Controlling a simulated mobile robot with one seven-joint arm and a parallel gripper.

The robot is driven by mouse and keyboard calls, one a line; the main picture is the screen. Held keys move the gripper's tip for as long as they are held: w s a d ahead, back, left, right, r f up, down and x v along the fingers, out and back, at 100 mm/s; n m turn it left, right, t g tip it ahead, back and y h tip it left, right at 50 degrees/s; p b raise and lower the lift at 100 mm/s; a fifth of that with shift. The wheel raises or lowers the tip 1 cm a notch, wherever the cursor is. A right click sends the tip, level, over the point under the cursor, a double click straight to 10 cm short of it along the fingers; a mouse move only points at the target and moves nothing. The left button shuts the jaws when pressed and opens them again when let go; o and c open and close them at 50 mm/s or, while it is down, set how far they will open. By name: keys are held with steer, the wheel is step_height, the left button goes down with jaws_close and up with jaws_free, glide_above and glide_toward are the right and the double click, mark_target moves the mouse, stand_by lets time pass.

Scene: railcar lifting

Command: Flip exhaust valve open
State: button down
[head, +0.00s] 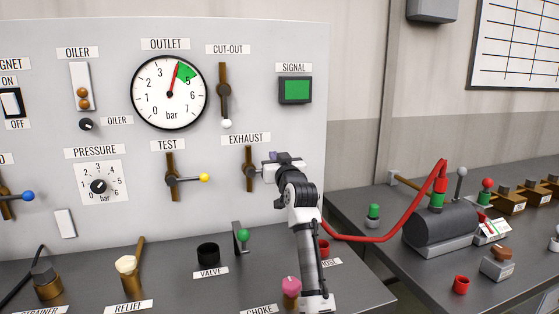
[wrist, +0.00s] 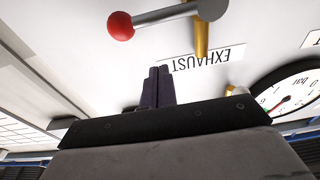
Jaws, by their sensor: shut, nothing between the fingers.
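The exhaust valve (head: 249,170) is on the grey panel under its EXHAUST label (head: 246,139). It has an upright brass pipe and a grey hub. In the upside-down wrist view, its grey lever (wrist: 165,14) lies roughly level, across the pipe, with a red ball (wrist: 120,26) at its end. In the head view my gripper and arm hide the lever and ball. My gripper (head: 272,157) is just right of the hub. In the wrist view its dark fingers (wrist: 157,86) are together and empty, near the EXHAUST label and apart from the lever and ball.
The test valve (head: 171,179) with a yellow ball is to the left, and the cut-out valve (head: 224,90) with a white ball is above. The outlet gauge (head: 169,93) needle is at the green sector. A green knob (head: 243,235) stands on the console below. A red hose (head: 390,234) runs at right.

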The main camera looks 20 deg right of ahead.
steer(key=w, duration=0.1)
steer(key=w+p, duration=0.1)
steer(key=w, duration=0.1)
steer(key=shift+r, duration=0.35)
steer(key=shift+s+f+p, duration=0.25)
steer(key=shift+f+p, duration=0.05)
steer(key=shift+f, duration=0.75)
steer(key=shift+s+f+p, duration=0.2)
steer(key=shift+f+p, duration=0.05)
steer(key=shift+f, duration=0.8)
steer(key=shift+f, duration=0.1)
